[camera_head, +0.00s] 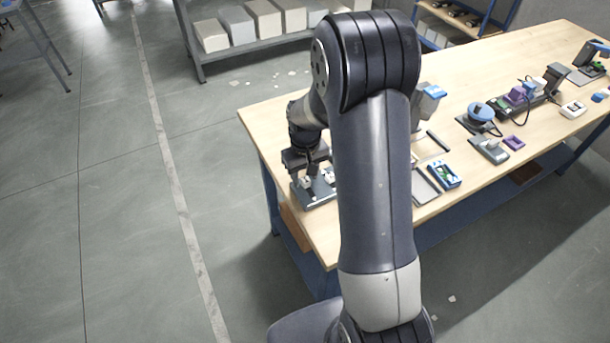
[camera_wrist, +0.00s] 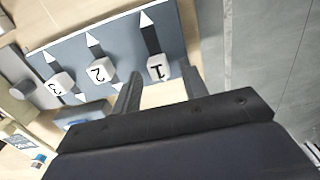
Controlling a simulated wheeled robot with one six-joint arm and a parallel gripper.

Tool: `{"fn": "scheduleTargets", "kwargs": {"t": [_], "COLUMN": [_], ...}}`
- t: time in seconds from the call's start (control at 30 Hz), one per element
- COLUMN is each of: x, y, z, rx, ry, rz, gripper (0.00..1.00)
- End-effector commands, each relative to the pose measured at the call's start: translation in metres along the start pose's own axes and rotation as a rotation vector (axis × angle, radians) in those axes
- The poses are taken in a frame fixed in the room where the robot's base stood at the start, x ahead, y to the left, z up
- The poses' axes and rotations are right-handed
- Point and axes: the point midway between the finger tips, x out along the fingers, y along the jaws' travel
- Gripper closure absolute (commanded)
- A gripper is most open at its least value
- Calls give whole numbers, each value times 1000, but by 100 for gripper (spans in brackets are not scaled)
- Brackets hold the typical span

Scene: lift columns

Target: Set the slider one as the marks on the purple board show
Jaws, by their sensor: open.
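The slider board (camera_wrist: 120,50) is a blue-grey plate with three white knobs on dark slots, each with a white pointer beyond it. The knob marked 1 (camera_wrist: 160,68) is at the right, at the end of its slot nearest my gripper. The knobs marked 2 (camera_wrist: 101,72) and 3 (camera_wrist: 60,84) are to its left. My gripper (camera_wrist: 161,77) is open, with a finger on either side of knob 1; contact cannot be told. In the head view my gripper (camera_head: 305,172) is over the board (camera_head: 316,192) at the table's left end. I cannot make out a purple board with marks.
The wooden table (camera_head: 265,125) stretches right. A blue tray (camera_head: 444,176), a small purple frame (camera_head: 513,142) and a blue round-topped device (camera_head: 481,112) stand farther along it. In the wrist view, the floor (camera_wrist: 280,50) lies beyond the board's right side.

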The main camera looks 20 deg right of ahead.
Motion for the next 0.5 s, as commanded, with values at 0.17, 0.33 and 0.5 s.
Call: {"fn": "scheduleTargets", "kwargs": {"t": [0.17,0.33,0.5], "x": [-27,-63,-89], "y": [0,0,0], "z": [-1,-1,-1], "rx": [0,0,0], "ry": [7,7,4], "rz": [1,1,1], "gripper": [58,58,58]}}
